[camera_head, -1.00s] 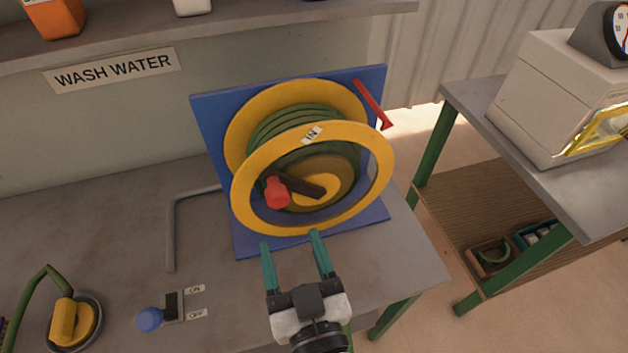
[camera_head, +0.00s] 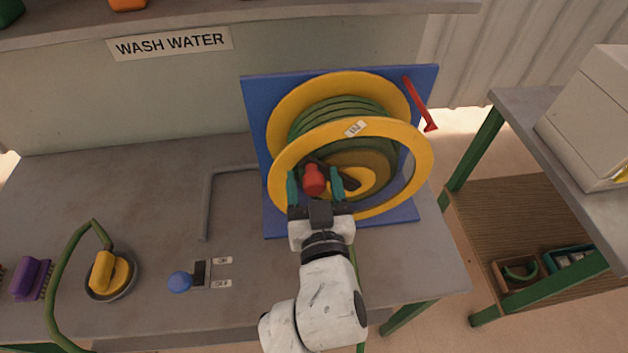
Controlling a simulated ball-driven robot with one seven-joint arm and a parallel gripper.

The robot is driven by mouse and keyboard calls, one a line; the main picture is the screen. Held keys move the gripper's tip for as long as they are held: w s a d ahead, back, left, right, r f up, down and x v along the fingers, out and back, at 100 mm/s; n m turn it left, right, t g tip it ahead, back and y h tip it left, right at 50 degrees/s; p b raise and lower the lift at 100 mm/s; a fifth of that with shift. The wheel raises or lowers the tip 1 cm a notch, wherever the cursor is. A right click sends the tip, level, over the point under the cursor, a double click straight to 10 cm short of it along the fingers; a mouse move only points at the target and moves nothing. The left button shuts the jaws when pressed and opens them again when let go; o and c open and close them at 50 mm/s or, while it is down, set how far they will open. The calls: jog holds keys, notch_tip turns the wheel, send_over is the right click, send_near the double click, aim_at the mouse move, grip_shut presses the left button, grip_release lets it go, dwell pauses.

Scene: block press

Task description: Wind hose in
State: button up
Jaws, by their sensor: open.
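The hose reel has a yellow rim (camera_head: 350,129) marked IN and stands on a blue backboard (camera_head: 262,95). Green hose (camera_head: 340,108) is wound on its drum. The red crank knob (camera_head: 313,179) sits on a dark arm at the reel's front. My gripper (camera_head: 315,188) is open, with its teal fingers on either side of the knob in the picture; I cannot tell whether they touch it. A red lever (camera_head: 420,104) is at the board's upper right. A loose stretch of green hose (camera_head: 62,262) arches at the left by a yellow nozzle or sponge (camera_head: 103,270) in a round dish.
A blue-knobbed ON/OFF valve (camera_head: 180,281) and a grey bent pipe (camera_head: 207,200) are on the bench (camera_head: 150,190). A purple brush (camera_head: 32,278) lies far left. A second table (camera_head: 540,130) with a white machine stands right, past a gap.

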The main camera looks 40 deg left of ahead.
aim_at(359, 144)
jog(key=shift+c, duration=0.4)
grip_shut()
jog(key=shift+w+d+r+m, duration=0.45)
jog(key=shift+w+r+m, duration=0.2)
jog(key=shift+m, duration=0.45)
jog(key=w+d+r+m, duration=0.1)
jog(key=w+d+m, duration=0.1)
jog(key=m, duration=0.1)
jog(key=shift+r, duration=0.4)
jog(key=shift+w+d+r+m+p, duration=0.15)
jog(key=shift+w+d+m+p, duration=0.1)
jog(key=shift+w+d+m, duration=0.25)
jog(key=shift+w+d+r+m+p, duration=0.1)
jog(key=shift+w+d+m+p, duration=0.15)
jog(key=shift+m, duration=0.45)
jog(key=shift+w+d+m, duration=0.45)
jog(key=shift+w+m, duration=0.3)
jog(key=shift+m, duration=0.25)
jog(key=shift+o, duration=0.4)
grip_release()
